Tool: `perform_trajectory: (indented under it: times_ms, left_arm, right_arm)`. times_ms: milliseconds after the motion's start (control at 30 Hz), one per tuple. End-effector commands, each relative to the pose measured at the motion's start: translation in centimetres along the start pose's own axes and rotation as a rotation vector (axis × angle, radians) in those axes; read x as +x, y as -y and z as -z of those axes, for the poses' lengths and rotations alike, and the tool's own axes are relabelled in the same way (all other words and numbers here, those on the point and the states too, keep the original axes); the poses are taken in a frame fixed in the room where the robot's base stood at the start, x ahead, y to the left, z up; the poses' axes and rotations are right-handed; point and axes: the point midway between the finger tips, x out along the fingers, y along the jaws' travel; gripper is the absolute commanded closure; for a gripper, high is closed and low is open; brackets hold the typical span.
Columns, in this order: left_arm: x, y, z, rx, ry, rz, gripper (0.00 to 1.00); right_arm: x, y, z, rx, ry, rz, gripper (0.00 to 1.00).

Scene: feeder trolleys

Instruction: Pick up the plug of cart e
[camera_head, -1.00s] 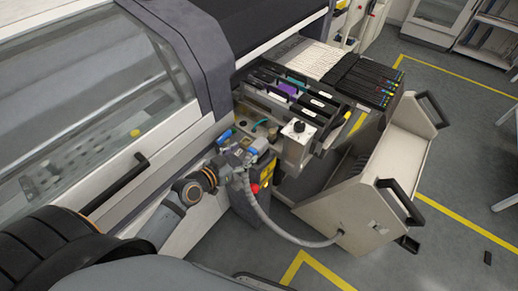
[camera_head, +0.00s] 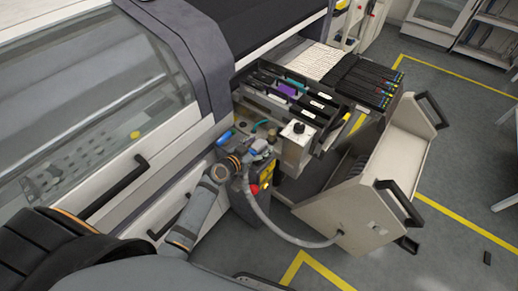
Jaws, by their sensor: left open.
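My left gripper (camera_head: 264,149) is open at the end of my grey arm, over the machine's side panel near the picture's middle. A grey cable (camera_head: 268,224) runs from the side of the beige cart (camera_head: 345,205) up to the panel just below my gripper. The plug at the cable's upper end is too small and too covered by my wrist to make out. I cannot tell whether the gripper touches it. The frame does not show a readable letter on the cart. My right gripper is not in view.
A red knob (camera_head: 254,189) sits on the panel just below my wrist. A white box (camera_head: 297,148) with a black knob stands right of my gripper. Feeders (camera_head: 366,80) lie above the cart. The grey floor right of the cart is mostly clear.

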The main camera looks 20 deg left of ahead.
Motion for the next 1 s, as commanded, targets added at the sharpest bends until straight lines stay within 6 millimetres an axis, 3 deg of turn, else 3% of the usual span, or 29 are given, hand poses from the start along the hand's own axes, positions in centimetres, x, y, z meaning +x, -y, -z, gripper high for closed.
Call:
perform_trajectory:
  times_ms: [133,633,1000]
  left_arm:
    - [-0.03,0.01,-0.03,0.000,0.000,0.000,0.32]
    - [-0.06,0.03,-0.04,0.000,0.000,0.000,1.00]
    - [-0.09,0.08,0.32,0.000,-0.001,0.001,1.00]
  right_arm:
    - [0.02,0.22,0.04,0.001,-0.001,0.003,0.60]
    - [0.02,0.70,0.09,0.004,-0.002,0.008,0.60]
    - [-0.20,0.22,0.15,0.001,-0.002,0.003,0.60]
